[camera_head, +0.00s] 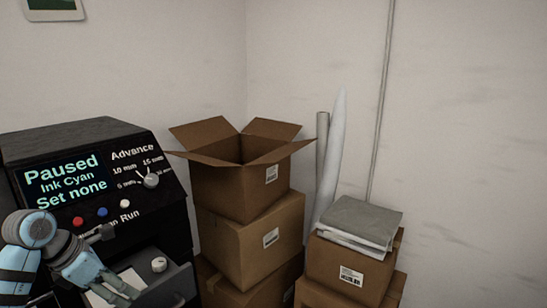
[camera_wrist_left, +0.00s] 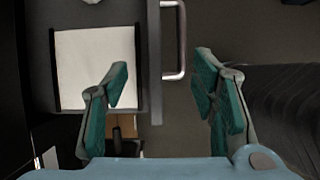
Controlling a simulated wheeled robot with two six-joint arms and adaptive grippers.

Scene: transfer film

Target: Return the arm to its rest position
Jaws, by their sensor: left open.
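My left gripper (camera_head: 113,262) is at the lower left of the head view, in front of the black machine (camera_head: 100,133). Its fingers are spread with nothing between them. In the left wrist view the gripper (camera_wrist_left: 161,72) hangs over the edge of a pulled-out drawer (camera_wrist_left: 152,60). One finger is over the drawer side and the other is beyond the handle (camera_wrist_left: 181,40). A white sheet (camera_wrist_left: 95,68) lies in the drawer. The drawer (camera_head: 178,281) also shows in the head view, partly hidden by my gripper. My right gripper is in neither view.
The machine screen (camera_head: 62,180) reads "Paused, Ink Cyan, Set none". A dial (camera_head: 151,181) and coloured buttons sit beside it. An open cardboard box (camera_head: 235,190) tops a stack to the right. More boxes (camera_head: 345,268) and pale rolls (camera_head: 331,150) stand farther right.

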